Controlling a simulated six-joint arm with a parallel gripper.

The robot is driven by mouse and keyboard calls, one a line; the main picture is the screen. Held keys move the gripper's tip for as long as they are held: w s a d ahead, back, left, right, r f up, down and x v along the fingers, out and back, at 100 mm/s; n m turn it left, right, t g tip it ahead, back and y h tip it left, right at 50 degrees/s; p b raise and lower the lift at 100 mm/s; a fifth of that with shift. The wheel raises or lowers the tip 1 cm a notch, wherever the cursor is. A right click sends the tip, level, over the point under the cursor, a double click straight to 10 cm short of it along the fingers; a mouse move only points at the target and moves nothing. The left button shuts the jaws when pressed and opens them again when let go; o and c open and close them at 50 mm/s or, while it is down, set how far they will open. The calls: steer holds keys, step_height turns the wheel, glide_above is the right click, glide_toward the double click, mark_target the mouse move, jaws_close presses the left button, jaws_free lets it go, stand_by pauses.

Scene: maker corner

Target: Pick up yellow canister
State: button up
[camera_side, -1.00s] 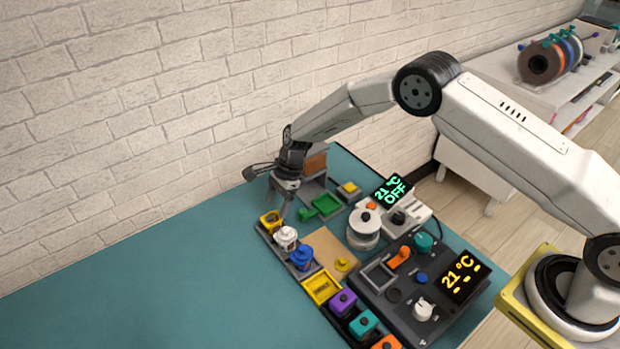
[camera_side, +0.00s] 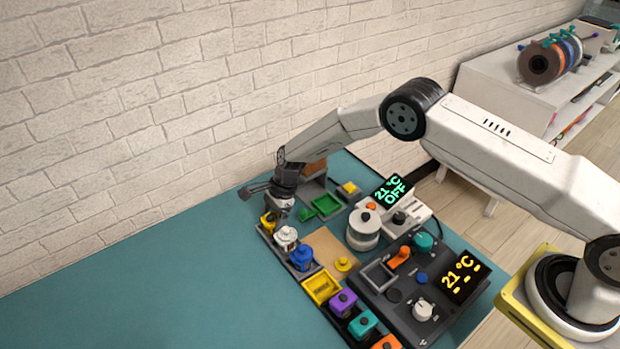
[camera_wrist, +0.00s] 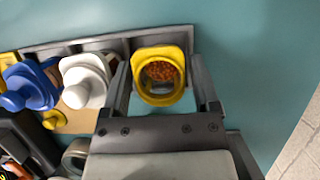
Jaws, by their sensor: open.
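The yellow canister (camera_wrist: 159,92) sits in the end slot of a grey rack (camera_wrist: 120,42), with orange bits visible inside its open top. In the side view the canister (camera_side: 268,224) shows at the rack's far end, partly hidden by my gripper. My gripper (camera_wrist: 164,90) is open, pointing down, with one finger on each side of the canister in the wrist view. I cannot tell whether the fingers touch it.
A white canister (camera_side: 286,237) stands close beside the yellow one, and a blue canister (camera_side: 301,258) follows it. A green tray (camera_side: 325,206) and a small pot (camera_side: 364,228) are to the right. The teal table at left is clear.

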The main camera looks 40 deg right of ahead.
steer(key=shift+c, duration=0.2)
jaws_close()
steer(key=shift+r, duration=0.2)
step_height(320, 180, up, 2)
steer(key=s+d+r, duration=0.3)
steer(key=s+r, duration=0.7)
steer(key=s, duration=0.3)
steer(key=shift+s+d+r, duration=0.25)
steer(key=shift+d+r, duration=0.05)
steer(key=shift+d, duration=0.05)
